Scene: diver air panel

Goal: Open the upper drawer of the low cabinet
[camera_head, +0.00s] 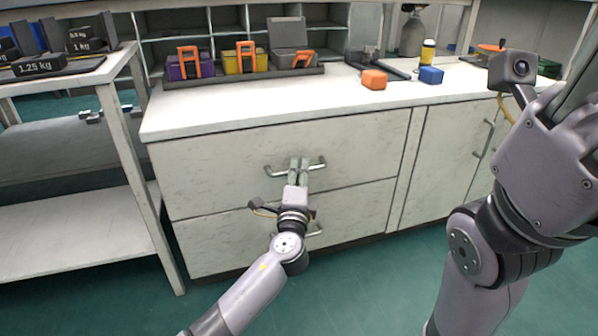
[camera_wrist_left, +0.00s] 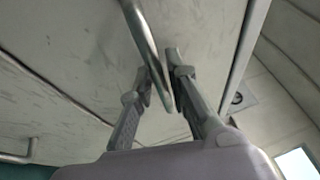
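The low cabinet (camera_head: 160,155) has a wide upper drawer (camera_head: 215,155) with a silver bar handle (camera_head: 318,163). The upper drawer's front looks flush with the cabinet. My left gripper (camera_head: 299,164) is at the middle of this handle. In the left wrist view, the handle (camera_wrist_left: 141,28) runs between the two close fingers of my left gripper (camera_wrist_left: 163,82), which look shut on it. A lower drawer (camera_head: 210,240) sits below, its handle partly hidden by my left arm. My right arm shows at the right, but its fingers cannot be seen.
A cupboard door (camera_head: 440,150) is right of the drawers. The countertop (camera_head: 200,113) holds colored bins, an orange block (camera_head: 374,79), a blue block (camera_head: 431,75) and a yellow bottle (camera_head: 427,52). A shelf rack (camera_head: 130,130) with weights stands left. The green floor (camera_head: 350,285) in front is clear.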

